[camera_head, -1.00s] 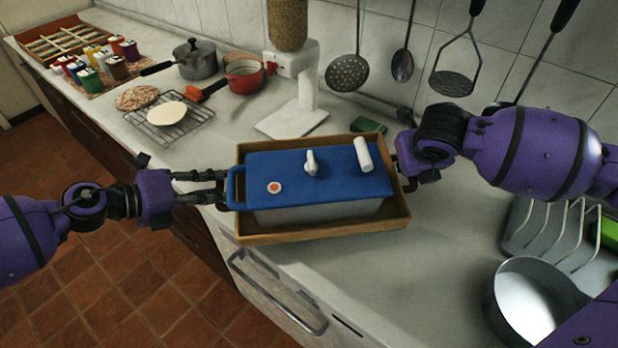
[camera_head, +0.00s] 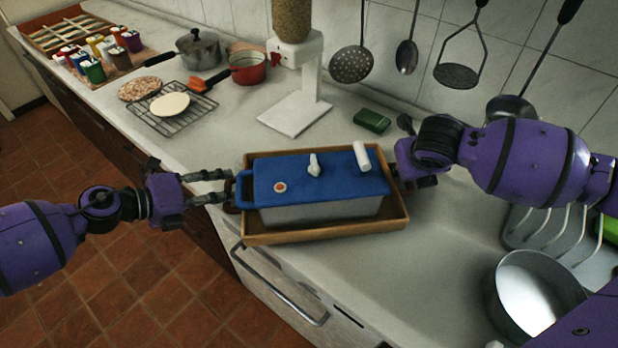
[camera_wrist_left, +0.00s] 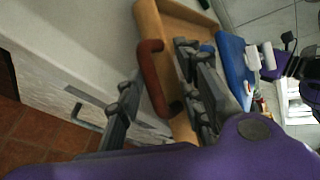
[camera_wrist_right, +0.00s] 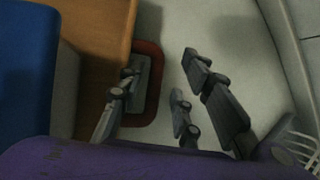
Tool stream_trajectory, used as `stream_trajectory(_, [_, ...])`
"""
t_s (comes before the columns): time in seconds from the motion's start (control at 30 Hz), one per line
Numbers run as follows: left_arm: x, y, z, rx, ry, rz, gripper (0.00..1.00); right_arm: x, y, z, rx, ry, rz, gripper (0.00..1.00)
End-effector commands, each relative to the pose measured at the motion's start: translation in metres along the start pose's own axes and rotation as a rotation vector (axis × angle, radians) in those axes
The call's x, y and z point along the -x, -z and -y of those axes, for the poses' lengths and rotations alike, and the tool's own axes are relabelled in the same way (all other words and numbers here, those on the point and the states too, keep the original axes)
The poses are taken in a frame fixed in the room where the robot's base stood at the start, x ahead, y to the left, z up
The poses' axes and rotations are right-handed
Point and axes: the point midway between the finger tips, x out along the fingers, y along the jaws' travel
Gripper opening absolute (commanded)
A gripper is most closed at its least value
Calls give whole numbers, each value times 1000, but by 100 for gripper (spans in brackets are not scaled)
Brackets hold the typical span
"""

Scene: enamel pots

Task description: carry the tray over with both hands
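The wooden tray (camera_head: 325,234) rests near the counter's front edge, carrying a grey box with a blue lid (camera_head: 330,178). White fittings and an orange-and-white round mark sit on the lid. My left gripper (camera_head: 222,186) is at the tray's left end. In the left wrist view its spread fingers stand on either side of the red-brown handle (camera_wrist_left: 152,75). My right gripper (camera_wrist_right: 160,105) is at the right end. In the right wrist view its fingers are spread, with the other red-brown handle (camera_wrist_right: 152,95) between them. The head view partly hides the right fingers.
A green sponge (camera_head: 371,120) and a white dispenser (camera_head: 295,115) stand behind the tray. A metal pan (camera_head: 537,295) and a wire rack are at the right. Pots, a cooling rack (camera_head: 172,115) and several jars are at far left. Utensils hang on the wall.

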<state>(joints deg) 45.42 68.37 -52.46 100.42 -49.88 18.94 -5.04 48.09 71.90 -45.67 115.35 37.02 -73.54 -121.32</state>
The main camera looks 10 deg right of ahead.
Motion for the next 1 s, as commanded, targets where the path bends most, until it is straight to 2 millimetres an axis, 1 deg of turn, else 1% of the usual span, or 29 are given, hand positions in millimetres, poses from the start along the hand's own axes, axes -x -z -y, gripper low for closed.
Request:
stream_trajectory(0.37, [0,-2,2,-3,3,2,32,0,0,0,-1,0,0,32])
stream_trajectory(0.47, [4,-1,1,-2,2,3,32,0,0,0,-1,0,0,32])
stream_trajectory(0.57, [16,-2,0,-1,0,4,32,0,0,0,-1,0,0,32])
stream_trajectory(0.9, [88,0,-2,2,-4,1,32,0,0,0,-1,0,0,32])
stream_trajectory(1.0, [104,0,-2,2,-3,0,32,0,0,0,0,0,0,32])
